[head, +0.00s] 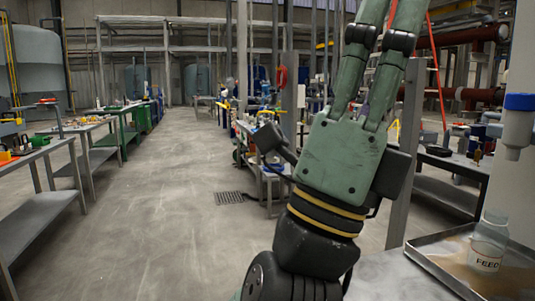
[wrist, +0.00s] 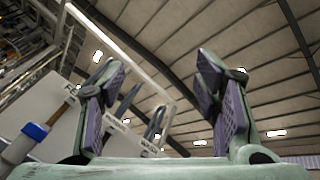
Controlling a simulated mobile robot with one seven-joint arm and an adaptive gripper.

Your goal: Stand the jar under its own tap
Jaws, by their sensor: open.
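A clear jar (head: 489,243) with a white label reading "FEED" stands upright in a shallow metal tray (head: 440,272) at the lower right of the head view. A pale tap (head: 517,128) with a blue collar hangs above the tray, slightly right of the jar.
A grey post (head: 404,155) stands between my arm and the tray. Workbenches (head: 38,180) with small items line the left side. The concrete floor (head: 165,190) between them is clear. A floor grate (head: 237,198) lies near the middle.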

